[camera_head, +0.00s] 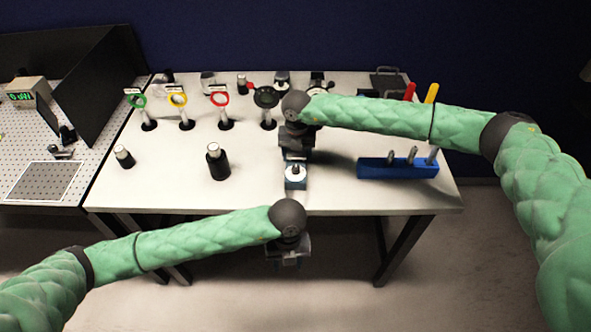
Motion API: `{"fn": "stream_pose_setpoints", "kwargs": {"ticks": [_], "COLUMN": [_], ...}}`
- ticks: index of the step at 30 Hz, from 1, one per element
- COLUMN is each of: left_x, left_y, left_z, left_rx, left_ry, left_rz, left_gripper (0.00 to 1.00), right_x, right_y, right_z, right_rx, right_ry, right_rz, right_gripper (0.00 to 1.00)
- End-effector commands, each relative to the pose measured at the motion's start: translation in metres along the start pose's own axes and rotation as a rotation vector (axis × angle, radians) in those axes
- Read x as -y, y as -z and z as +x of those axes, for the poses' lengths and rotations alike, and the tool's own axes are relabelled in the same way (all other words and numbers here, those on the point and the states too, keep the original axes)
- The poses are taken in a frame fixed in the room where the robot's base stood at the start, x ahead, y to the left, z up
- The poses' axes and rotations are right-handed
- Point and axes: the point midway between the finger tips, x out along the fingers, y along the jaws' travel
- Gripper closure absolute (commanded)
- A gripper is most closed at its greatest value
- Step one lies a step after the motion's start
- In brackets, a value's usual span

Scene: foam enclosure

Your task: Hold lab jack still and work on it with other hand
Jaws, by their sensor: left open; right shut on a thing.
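A small dark-blue and grey block with a pale round top (296,176), which seems to be the lab jack, stands near the table's front middle. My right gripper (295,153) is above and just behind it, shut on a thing. My arm hides most of the contact, but the jaws appear to be at the jack's back part. My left gripper (289,257) is open and empty, in front of the table's front edge and apart from the jack.
A black post holder (218,163) stands left of the jack, a smaller one (124,157) farther left. A blue tool rack (398,169) is at right. Green (137,101), yellow (177,99) and red (219,98) ringed mounts stand behind. The table's front left is clear.

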Motion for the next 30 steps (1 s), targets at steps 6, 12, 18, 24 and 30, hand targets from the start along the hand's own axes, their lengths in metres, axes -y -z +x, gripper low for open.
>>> {"fn": "stream_pose_setpoints", "kwargs": {"ticks": [6, 12, 18, 24, 30], "left_x": [0.01, 0.04, 0.073, 0.101, 0.12], "left_y": [0.064, 0.118, 0.145, 0.145, 0.124], "left_z": [0.039, 0.05, 0.034, 0.006, -0.029], "left_rx": [-0.202, -0.374, -0.431, -0.365, -0.187], "left_ry": [0.135, 0.404, 0.721, 1.032, 1.302], "left_rz": [-0.009, 0.058, 0.139, 0.196, 0.22], "left_gripper": [0.56, 0.56, 0.56, 0.56, 0.56], "right_x": [0.0, 0.0, 0.0, 0.0, 0.0], "right_y": [0.0, 0.0, 0.0, 0.0, 0.0], "right_z": [-0.001, -0.001, -0.001, -0.001, -0.001], "right_rx": [0.001, 0.001, 0.001, 0.001, 0.001], "right_ry": [0.0, 0.0, 0.0, 0.0, -0.001], "right_rz": [0.0, 0.0, 0.0, 0.0, 0.0], "right_gripper": [0.89, 0.89, 0.89, 0.89, 0.89]}}
